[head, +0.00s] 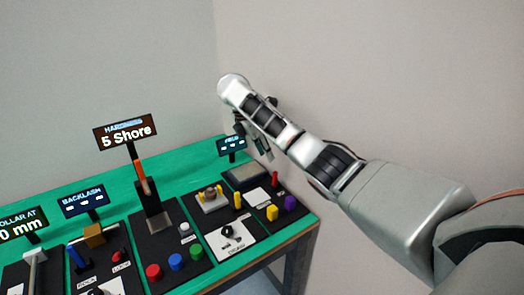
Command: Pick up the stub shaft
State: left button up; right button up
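My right arm reaches in from the right. Its dark gripper (262,152) hangs over the far right end of the green table (118,200), partly hidden behind the wrist. Its fingers are too small and covered to tell whether they are open or shut. No part is clearly identifiable as the stub shaft. A short greyish round part sits between yellow posts on a light block (211,197), left of and below the gripper. My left gripper is out of view.
Black panels hold a tall post with an orange piece (141,176), red, blue and green buttons (175,262), and yellow and purple blocks (290,202). Upright displays, including "5 Shore" (126,133), stand along the back. A wall rises behind the table.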

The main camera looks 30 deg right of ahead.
aim_at(272, 211)
jog(key=k, duration=1)
